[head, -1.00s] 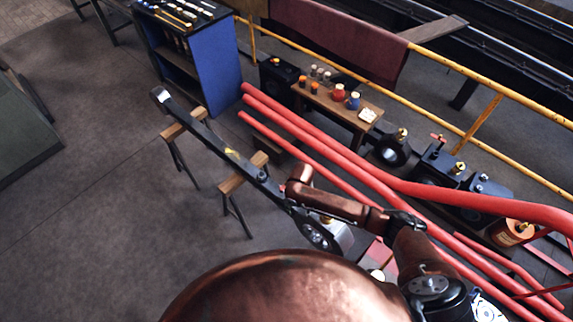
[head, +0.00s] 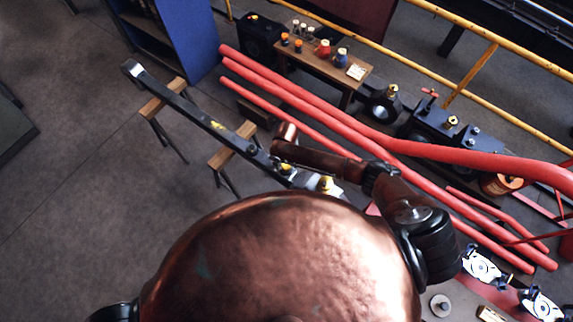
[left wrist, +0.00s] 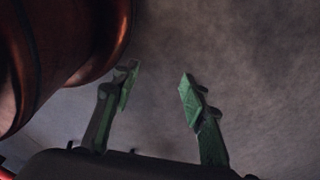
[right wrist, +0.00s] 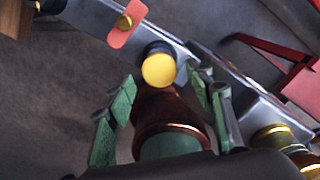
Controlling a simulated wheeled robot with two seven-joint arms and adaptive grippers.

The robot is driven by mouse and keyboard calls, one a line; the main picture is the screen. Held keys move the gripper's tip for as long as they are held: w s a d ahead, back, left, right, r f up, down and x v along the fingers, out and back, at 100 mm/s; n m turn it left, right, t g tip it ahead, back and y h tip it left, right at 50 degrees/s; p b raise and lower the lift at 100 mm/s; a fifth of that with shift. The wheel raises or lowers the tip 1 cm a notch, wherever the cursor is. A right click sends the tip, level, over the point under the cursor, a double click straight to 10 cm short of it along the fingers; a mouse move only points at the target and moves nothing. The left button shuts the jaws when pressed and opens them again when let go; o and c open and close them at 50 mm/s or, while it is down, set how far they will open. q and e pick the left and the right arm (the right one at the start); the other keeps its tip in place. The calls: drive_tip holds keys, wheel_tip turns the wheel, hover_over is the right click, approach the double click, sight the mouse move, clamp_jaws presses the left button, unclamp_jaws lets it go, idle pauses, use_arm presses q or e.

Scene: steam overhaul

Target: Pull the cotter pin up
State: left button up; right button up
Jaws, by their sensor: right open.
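I cannot make out the cotter pin for certain. A dark steel rod (head: 180,103) lies across wooden trestles in the head view. My body and right arm hide its near end. In the right wrist view my right gripper (right wrist: 162,82) is open, its green fingers on either side of a brown rounded form. A yellow round cap (right wrist: 158,70) shows between and just beyond the fingertips; contact cannot be told. Above it, a red tag (right wrist: 118,36) with a brass head sits on the steel. My left gripper (left wrist: 158,78) is open and empty over bare floor.
Red pipes (head: 300,108) run diagonally behind the rod. A wooden bench (head: 308,62) with several small pots stands beyond them. A grey block (right wrist: 258,118) and brass fittings (right wrist: 290,148) lie right of my right gripper. The left floor is clear.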

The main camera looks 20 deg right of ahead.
drive_tip(key=shift+w+f, duration=0.6)
drive_tip(key=shift+s+d+r, duration=0.1)
drive_tip(key=shift+s+r, duration=0.15)
drive_tip(key=shift+s, duration=0.25)
drive_tip(key=shift+s+r, duration=0.1)
drive_tip(key=shift+c, duration=0.7)
drive_tip(key=shift+w+f, duration=0.25)
drive_tip(key=shift+w, duration=0.05)
drive_tip(key=c, duration=0.3)
drive_tip(key=shift+c, duration=0.9)
drive_tip(key=shift+s+r, duration=0.1)
drive_tip(key=shift+s, duration=0.05)
drive_tip(key=c, duration=0.3)
drive_tip(key=shift+c, duration=0.8)
clamp_jaws()
use_arm(q)
drive_tip(key=w, duration=0.3)
drive_tip(key=shift+d+r, duration=0.1)
drive_tip(key=shift+d, duration=0.05)
